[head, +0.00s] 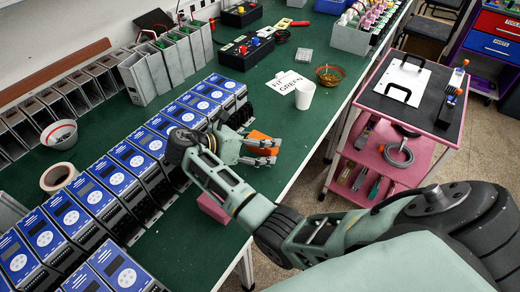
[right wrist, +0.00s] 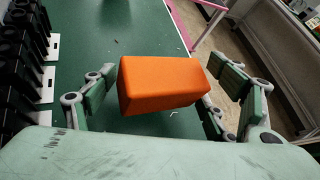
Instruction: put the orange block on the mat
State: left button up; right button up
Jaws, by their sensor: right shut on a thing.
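The orange block (head: 262,138) is between the fingers of my right gripper (head: 262,150), over the green bench top to the right of the row of blue-faced units. In the right wrist view the orange block (right wrist: 163,84) shows large, with fingers on both sides of it. My right gripper (right wrist: 160,95) is shut on it. I cannot tell whether the block is clear of the bench. A dark mat-like surface (head: 447,118) covers the top of the pink cart; I cannot tell if this is the mat. My left gripper is not in view.
Blue-faced units (head: 130,158) stand in a long row on the green bench (head: 300,125). A white cup (head: 304,95), a folded card (head: 284,82) and a wire bowl (head: 330,75) are beyond the gripper. A pink block (head: 213,208) lies near the bench edge, partly behind my arm.

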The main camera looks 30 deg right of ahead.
aim_at(254, 151)
jog(key=shift+f, duration=1.4)
jog(key=o, duration=0.9)
jog(key=shift+f, duration=0.15)
jog(key=v, duration=0.7)
jog(key=shift+a+r+b, duration=0.2)
jog(key=shift+r+b, duration=0.1)
jog(key=shift+b, duration=0.05)
